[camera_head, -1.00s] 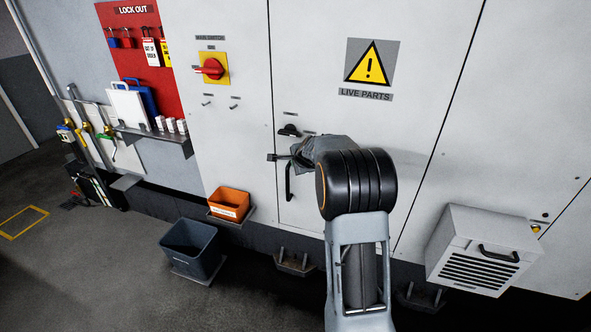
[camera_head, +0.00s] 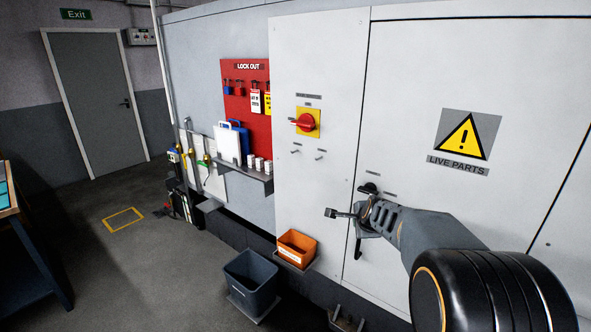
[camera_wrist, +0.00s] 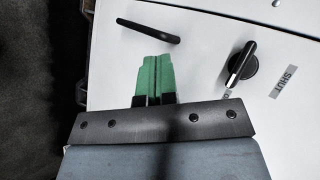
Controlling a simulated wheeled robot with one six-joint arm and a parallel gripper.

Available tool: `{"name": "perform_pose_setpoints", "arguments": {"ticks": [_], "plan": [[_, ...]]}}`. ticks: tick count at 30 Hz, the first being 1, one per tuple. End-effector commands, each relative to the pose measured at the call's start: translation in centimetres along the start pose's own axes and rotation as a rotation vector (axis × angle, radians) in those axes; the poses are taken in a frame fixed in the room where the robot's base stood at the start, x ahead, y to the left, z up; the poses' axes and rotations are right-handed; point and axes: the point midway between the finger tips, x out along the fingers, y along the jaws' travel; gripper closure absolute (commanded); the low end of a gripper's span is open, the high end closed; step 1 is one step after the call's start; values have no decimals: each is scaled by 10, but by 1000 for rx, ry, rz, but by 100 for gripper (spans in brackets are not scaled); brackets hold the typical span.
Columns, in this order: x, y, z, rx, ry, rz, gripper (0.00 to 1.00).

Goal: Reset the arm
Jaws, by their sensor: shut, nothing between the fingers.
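My gripper (camera_head: 340,213) is in front of the white cabinet door (camera_head: 440,80), left of my grey forearm. In the wrist view its two green fingers (camera_wrist: 155,78) are together, with nothing between them. A black bar handle (camera_wrist: 148,31) lies just beyond the fingertips in that view. A black rotary knob (camera_wrist: 240,65) is to the right, near a label reading SHUT (camera_wrist: 284,82). In the head view the knob (camera_head: 369,188) is above my gripper, and the handle (camera_head: 358,248) shows partly below it. I cannot tell whether the fingers touch the door.
A red main switch (camera_head: 305,122) and a red lock-out board (camera_head: 246,108) are to the left. An orange bin (camera_head: 297,250) and a dark grey bin (camera_head: 250,283) sit low. A workbench edge (camera_head: 30,255) is at far left. The floor between is open.

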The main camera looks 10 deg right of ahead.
Motion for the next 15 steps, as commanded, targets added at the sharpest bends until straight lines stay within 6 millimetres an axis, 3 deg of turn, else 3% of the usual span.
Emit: {"name": "perform_pose_setpoints", "arguments": {"ticks": [3, 7, 11, 15], "plan": [[1, 10, 3, -146, -20, 49, 100], [-6, 56, 11, -442, -93, 195, 100], [-50, 104, 31, -839, -220, 309, 100], [-106, 150, 50, -1228, -352, 369, 100]]}}
